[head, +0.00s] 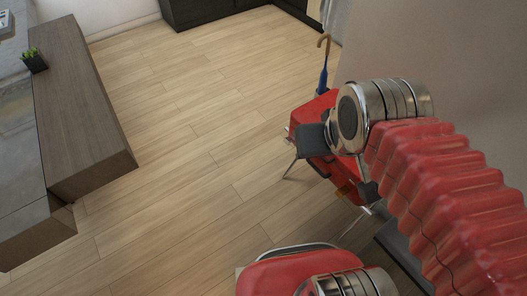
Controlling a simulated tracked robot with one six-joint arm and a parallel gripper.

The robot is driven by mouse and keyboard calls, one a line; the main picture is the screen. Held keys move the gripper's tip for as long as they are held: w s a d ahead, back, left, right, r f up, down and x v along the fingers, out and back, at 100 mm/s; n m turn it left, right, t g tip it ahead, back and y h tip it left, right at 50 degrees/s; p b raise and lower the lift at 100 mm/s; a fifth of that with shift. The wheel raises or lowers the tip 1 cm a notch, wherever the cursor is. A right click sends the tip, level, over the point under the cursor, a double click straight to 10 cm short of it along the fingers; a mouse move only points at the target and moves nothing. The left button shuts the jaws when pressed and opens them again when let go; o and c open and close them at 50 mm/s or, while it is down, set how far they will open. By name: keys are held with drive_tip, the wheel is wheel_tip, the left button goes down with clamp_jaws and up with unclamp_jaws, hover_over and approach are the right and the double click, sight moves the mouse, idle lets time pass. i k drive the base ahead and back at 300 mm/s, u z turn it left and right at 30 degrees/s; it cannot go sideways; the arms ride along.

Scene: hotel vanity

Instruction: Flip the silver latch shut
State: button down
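No silver latch can be made out in the head view. My arm fills the right side, with a ribbed red sleeve and silver ring joints. I cannot make out any gripper fingers, so whether my gripper holds anything is not shown. The arm hides part of the area at the right.
A long dark wooden cabinet (85,115) stands at the left, near a small potted plant (34,61). A blue umbrella (323,75) with a curved wooden handle stands upright behind my arm. A grey wall (445,60) is close on the right. The wooden floor (190,150) between is clear.

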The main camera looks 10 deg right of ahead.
sight(288, 141)
drive_tip(key=u, duration=1.65)
drive_tip(key=i, duration=1)
